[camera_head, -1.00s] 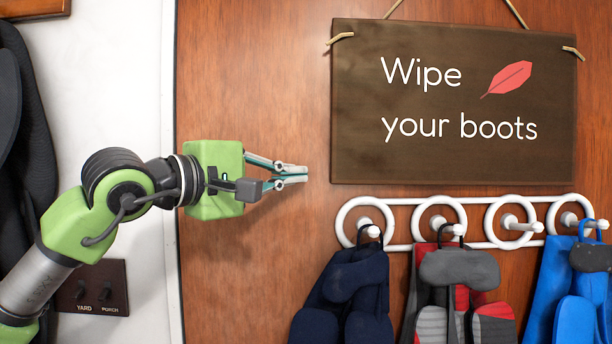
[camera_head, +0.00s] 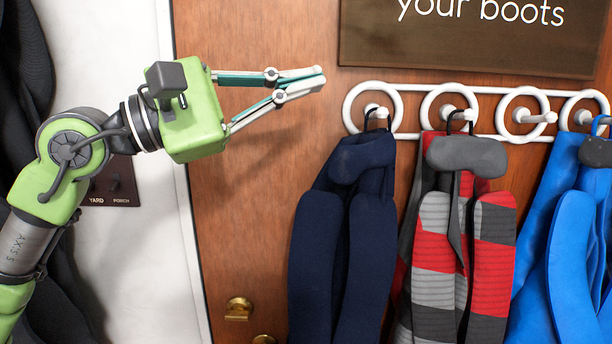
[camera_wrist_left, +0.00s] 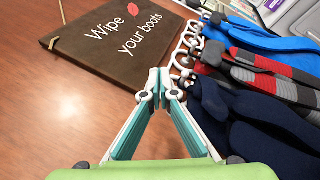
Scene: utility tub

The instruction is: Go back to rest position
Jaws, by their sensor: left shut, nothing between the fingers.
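My left gripper (camera_head: 321,79) reaches in from the left in the head view, in front of the wooden door. Its fingertips are together and nothing is between them. It is just left of the white hook rack (camera_head: 372,113) and below the left end of the sign. In the left wrist view the fingertips (camera_wrist_left: 159,82) also meet, with the sign beyond them and the hanging garments to the right. My right gripper is not in view.
The wooden door (camera_head: 250,210) holds a dark sign (camera_head: 470,40). The rack carries a navy garment (camera_head: 345,230), a red and grey one (camera_head: 465,240) and a blue one (camera_head: 565,250). Brass door hardware (camera_head: 238,309) is low on the left. A switch plate (camera_head: 115,185) is on the white wall.

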